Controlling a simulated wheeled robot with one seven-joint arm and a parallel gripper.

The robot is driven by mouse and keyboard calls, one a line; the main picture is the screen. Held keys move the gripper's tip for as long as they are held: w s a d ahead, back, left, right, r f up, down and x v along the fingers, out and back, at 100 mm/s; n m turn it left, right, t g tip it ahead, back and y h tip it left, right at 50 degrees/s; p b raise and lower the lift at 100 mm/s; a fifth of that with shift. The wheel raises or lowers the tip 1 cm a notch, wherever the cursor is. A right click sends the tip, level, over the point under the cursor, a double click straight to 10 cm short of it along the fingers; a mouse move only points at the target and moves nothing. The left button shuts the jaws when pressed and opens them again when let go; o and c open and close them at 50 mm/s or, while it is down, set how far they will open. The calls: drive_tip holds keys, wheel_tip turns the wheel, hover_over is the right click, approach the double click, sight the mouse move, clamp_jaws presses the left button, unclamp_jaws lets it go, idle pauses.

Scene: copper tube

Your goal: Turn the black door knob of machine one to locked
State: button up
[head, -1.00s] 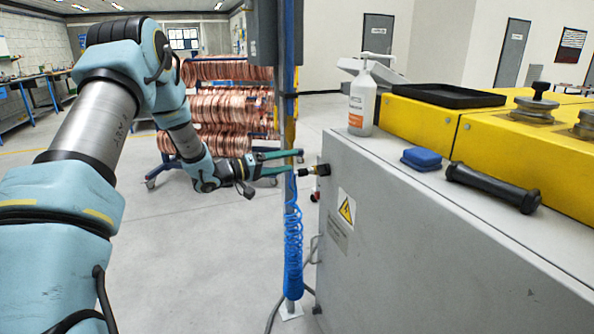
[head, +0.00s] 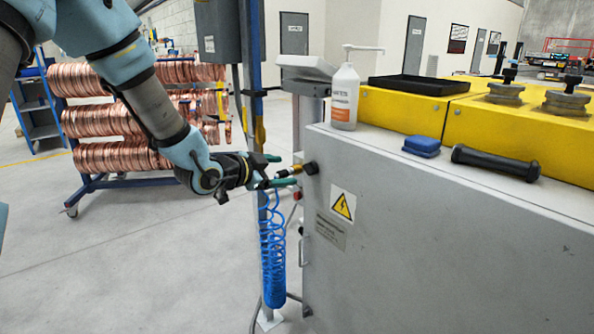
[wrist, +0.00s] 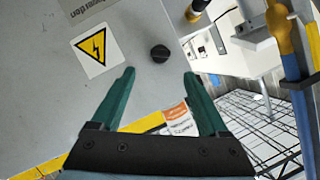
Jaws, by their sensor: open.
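The black door knob (head: 311,168) sits on the grey cabinet side of the machine (head: 440,235), near its left edge, above a yellow warning label. In the wrist view the round knob (wrist: 159,53) lies just beyond the fingertips, roughly centred between them. My gripper (head: 287,170) is open and empty, its green fingers pointing at the knob. It also shows in the wrist view (wrist: 159,73). The fingers do not appear to touch the knob. I cannot read whether the knob is at locked.
A white pump bottle (head: 344,97), blue box (head: 422,146) and black handle (head: 495,162) rest on the machine top.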

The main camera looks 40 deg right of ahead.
sight(306, 170)
drive_tip(key=p+x, duration=0.2)
drive_tip(key=x, duration=0.6)
drive_tip(key=shift+d, duration=0.3)
drive_tip(key=shift+p+x, duration=0.4)
drive_tip(key=shift+x, duration=0.45)
drive_tip(key=shift+a, duration=0.1)
clamp_jaws()
